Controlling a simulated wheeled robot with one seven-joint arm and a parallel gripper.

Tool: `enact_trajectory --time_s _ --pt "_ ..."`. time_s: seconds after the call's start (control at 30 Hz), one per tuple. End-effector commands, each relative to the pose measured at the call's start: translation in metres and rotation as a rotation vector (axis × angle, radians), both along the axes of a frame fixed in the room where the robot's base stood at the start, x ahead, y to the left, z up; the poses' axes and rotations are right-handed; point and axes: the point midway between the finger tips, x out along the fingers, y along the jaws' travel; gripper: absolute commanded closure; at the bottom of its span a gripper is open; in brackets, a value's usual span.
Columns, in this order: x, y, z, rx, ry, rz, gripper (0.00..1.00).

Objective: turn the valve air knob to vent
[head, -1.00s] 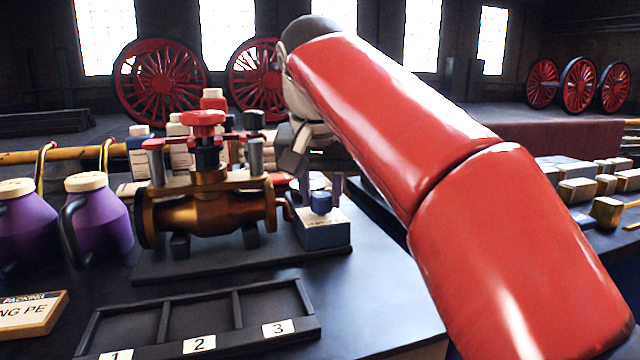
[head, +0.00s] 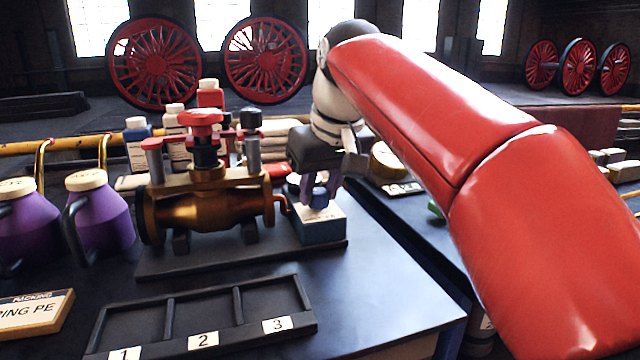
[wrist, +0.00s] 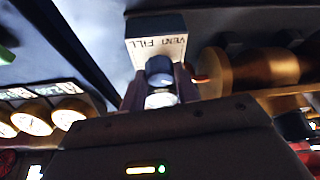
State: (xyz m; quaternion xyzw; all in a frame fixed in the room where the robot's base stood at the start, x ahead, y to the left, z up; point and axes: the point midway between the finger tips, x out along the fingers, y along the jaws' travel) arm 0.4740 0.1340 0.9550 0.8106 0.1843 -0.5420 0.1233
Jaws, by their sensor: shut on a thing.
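The valve air knob (wrist: 159,70) is a dark blue knob on a box with a pale top plate (wrist: 158,44) that reads VENT and FILL in the wrist view. In the head view the blue box (head: 320,229) stands at the right end of the brass valve (head: 210,210). My gripper (head: 318,198) points down over the box, its fingers on either side of the knob and shut on it. In the wrist view my gripper (wrist: 160,92) has a finger at each side of the knob. The knob's pointer direction cannot be made out.
The valve has a red handwheel (head: 203,118) on top. A numbered three-part tray (head: 205,315) lies in front, purple jugs (head: 100,215) stand at left, and bottles (head: 174,135) stand behind. The dark bench is clear to the right of the tray.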

Motion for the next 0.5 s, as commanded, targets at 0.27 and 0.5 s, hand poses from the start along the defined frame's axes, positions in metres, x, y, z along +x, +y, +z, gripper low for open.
enact_trajectory --time_s 0.27,0.5 --pt "0.0007 0.0003 0.0011 0.001 -0.005 0.006 0.92" --pt "0.0005 0.0003 0.0010 0.001 -0.004 0.005 0.54"
